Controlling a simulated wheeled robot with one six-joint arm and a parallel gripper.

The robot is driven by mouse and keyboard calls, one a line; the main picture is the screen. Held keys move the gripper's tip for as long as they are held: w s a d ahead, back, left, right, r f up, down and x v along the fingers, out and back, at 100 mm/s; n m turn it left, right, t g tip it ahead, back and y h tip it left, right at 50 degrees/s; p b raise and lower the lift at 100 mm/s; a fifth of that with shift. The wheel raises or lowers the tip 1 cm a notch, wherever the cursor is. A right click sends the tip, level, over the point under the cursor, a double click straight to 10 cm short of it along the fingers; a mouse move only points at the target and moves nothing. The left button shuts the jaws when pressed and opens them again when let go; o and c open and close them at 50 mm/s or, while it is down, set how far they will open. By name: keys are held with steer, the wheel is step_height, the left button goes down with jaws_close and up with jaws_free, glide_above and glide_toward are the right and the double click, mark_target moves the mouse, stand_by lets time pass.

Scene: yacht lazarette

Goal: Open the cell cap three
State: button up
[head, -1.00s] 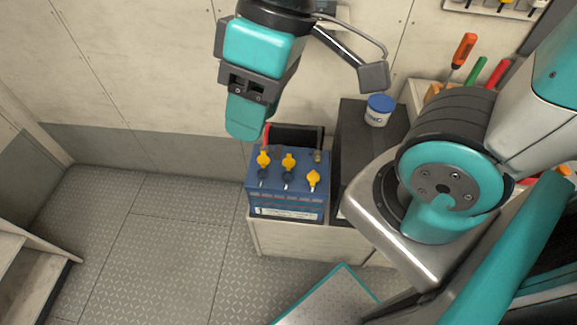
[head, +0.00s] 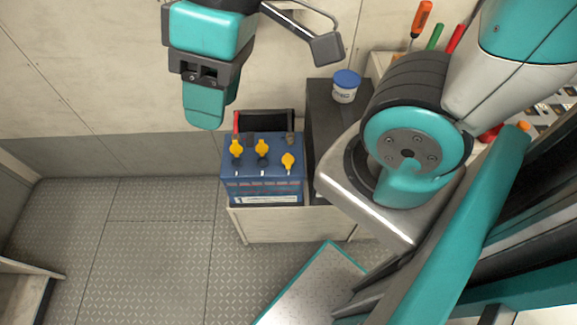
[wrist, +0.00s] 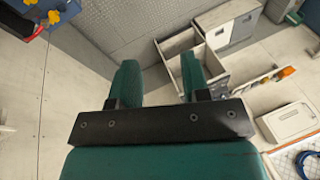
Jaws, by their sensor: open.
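A blue battery (head: 262,188) stands on a low pale ledge against the wall in the head view. Three yellow cell caps show on its top: a left one (head: 236,148), a middle one (head: 262,147) and a right one (head: 288,160). I see no numbers telling which is cap three. My gripper (head: 204,118) hangs above and left of the battery, apart from the caps. In the wrist view my gripper (wrist: 159,82) is open, with nothing between its two green fingers.
A dark box (head: 330,110) beside the battery carries a white tub with a blue lid (head: 346,86). Screwdrivers (head: 421,22) stand on a shelf behind my arm. The patterned metal floor (head: 140,240) at left is clear. The wrist view shows open compartments (wrist: 192,75) beyond the fingers.

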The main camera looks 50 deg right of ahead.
steer(key=w+d+f+m+b, duration=0.2)
steer(key=w+f+m, duration=0.1)
steer(key=w+f, duration=0.15)
steer(key=m+h+b, duration=0.4)
steer(key=m, duration=0.9)
glide_above(288, 167)
step_height(288, 167, down, 26)
steer(key=r, duration=0.1)
step_height(288, 167, down, 17)
steer(key=shift+f+p, duration=0.15)
steer(key=shift+p, duration=0.15)
steer(key=c, duration=0.6)
